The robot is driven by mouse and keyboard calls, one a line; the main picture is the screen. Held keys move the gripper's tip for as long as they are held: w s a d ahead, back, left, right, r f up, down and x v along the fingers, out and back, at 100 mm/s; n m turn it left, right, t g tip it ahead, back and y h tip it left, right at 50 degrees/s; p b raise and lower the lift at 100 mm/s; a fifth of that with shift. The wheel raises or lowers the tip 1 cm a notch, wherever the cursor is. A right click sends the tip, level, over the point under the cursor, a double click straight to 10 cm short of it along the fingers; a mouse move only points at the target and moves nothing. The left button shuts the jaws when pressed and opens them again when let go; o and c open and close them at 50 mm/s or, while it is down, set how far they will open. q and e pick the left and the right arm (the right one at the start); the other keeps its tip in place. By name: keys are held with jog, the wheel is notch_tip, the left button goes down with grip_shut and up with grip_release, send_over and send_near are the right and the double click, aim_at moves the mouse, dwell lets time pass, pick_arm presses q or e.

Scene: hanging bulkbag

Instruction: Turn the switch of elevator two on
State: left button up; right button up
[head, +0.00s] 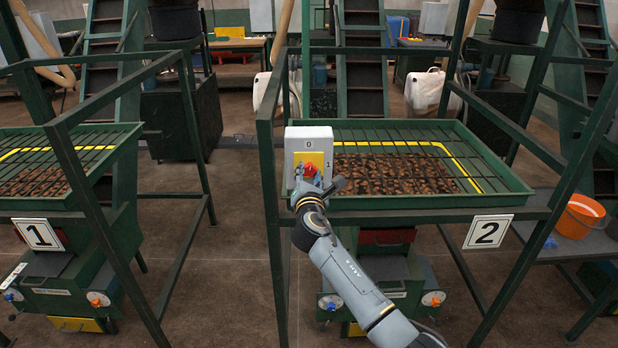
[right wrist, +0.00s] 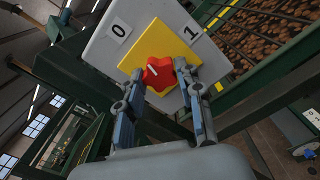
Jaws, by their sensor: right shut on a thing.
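The switch box of elevator two (head: 294,146) is white with a yellow plate (head: 301,159), mounted on the green frame at the tray's left corner. It is marked 0 at its upper left and 1 at its right. The red knob (right wrist: 159,75) sits on the yellow plate; its white line points up and left, toward the 0. My right gripper (head: 311,185) is shut on the red knob, with one finger on each side of it in the right wrist view (right wrist: 160,86). My left gripper is not in view.
Green posts (head: 270,200) stand close by on the left. An orange bucket (head: 580,217) stands at right.

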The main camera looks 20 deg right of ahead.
jog(key=m+b, duration=0.2)
jog(key=m, duration=0.2)
jog(key=shift+f+m, duration=0.15)
jog(key=shift+m, duration=0.15)
jog(key=m+b, duration=0.2)
jog(key=m, duration=0.1)
jog(key=shift+m, duration=0.4)
jog(key=m+b, duration=0.2)
jog(key=m, duration=0.1)
jog(key=shift+m+b, duration=1)
jog(key=shift+m, duration=1)
jog(key=o, duration=1.1)
jog(key=shift+o, duration=0.2)
jog(key=shift+r, duration=0.2)
